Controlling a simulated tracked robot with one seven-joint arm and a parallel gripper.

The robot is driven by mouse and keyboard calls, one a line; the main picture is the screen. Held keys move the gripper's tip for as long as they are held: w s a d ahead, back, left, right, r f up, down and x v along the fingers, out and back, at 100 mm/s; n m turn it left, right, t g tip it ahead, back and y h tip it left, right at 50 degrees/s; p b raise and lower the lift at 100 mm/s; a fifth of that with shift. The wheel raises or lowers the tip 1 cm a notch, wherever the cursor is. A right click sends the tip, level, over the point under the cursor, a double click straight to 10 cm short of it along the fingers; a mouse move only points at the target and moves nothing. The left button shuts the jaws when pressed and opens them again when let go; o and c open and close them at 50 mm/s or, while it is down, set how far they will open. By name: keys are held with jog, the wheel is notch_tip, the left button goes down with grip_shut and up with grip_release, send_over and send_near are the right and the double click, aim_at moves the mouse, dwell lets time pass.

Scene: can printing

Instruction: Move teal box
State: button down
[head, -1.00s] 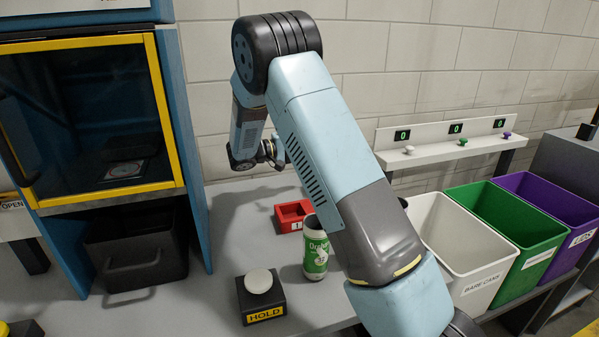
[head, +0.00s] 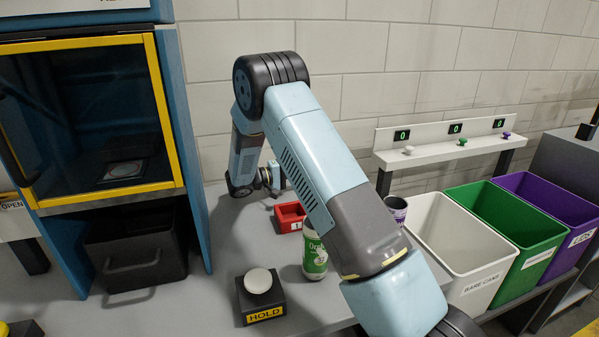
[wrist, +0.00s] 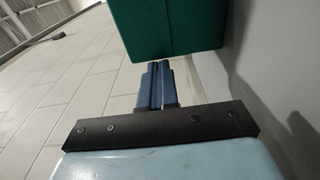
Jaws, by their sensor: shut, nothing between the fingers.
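A teal-green box (wrist: 170,27) fills the top middle of the wrist view, just beyond my fingertips. Its upper part is cut off by the frame. My gripper (wrist: 157,68) is shut and empty, with its two blue fingers side by side and pointing at the box's lower edge. I cannot tell whether the fingertips touch it. In the head view my wrist hangs low near the wall, behind the red tray, and I cannot make out the teal box there.
A red tray (head: 289,217) marked 1, a green-labelled can (head: 314,262), a purple-and-white can (head: 397,209) and a HOLD button (head: 260,292) stand on the grey bench. White (head: 466,255), green (head: 508,222) and purple (head: 553,203) bins stand right. A yellow-framed cabinet (head: 166,110) stands left.

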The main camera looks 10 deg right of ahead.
dwell(0.3)
jog(key=shift+s+d, duration=0.55)
jog(key=shift+d, duration=0.15)
